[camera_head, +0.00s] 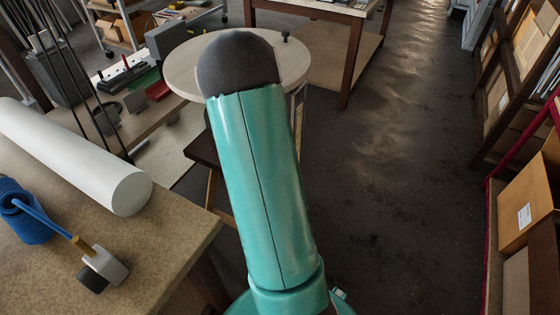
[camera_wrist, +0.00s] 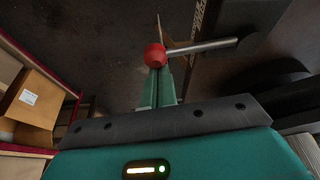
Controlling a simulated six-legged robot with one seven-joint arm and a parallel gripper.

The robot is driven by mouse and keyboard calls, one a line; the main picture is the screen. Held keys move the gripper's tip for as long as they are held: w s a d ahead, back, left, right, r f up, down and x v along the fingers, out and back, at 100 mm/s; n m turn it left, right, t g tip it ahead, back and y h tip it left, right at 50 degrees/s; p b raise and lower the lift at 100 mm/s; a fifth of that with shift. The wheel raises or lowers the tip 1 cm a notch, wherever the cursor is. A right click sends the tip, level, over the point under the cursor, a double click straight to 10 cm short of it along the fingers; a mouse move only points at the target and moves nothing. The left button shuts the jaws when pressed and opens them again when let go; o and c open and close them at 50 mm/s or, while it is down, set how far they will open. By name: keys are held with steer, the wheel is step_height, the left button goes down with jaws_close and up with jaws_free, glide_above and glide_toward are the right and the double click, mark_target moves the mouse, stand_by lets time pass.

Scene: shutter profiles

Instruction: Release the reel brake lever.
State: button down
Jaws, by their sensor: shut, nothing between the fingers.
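In the wrist view a red ball knob (camera_wrist: 154,56) sits on the end of a bare metal lever rod (camera_wrist: 200,47). The rod runs right to a dark pivot, beside large dark rounded parts. My gripper (camera_wrist: 161,84) is shut and empty, its green fingers pointing up the picture. The knob overlaps the far part of the fingers in the picture; I cannot tell if they touch. In the head view my teal arm fills the middle, and neither the lever nor my gripper shows there.
A worktop (camera_head: 190,235) at left holds a white roll (camera_head: 75,155), a blue coiled hose (camera_head: 30,222) and its small grey nozzle block. A pale round tabletop (camera_head: 182,70) stands behind my arm. Shelves with cardboard boxes (camera_head: 528,205) line the right. The dark floor (camera_head: 400,170) between is clear.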

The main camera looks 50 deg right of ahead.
steer(key=a+m, duration=0.1)
steer(key=a+m+g, duration=0.1)
steer(key=shift+s+a+m, duration=0.2)
steer(key=shift+s+m, duration=0.1)
steer(key=shift+m, duration=0.1)
steer(key=shift+s+a, duration=0.15)
steer(key=shift+a, duration=0.3)
steer(key=shift+a, duration=0.1)
steer(key=shift+r, duration=0.1)
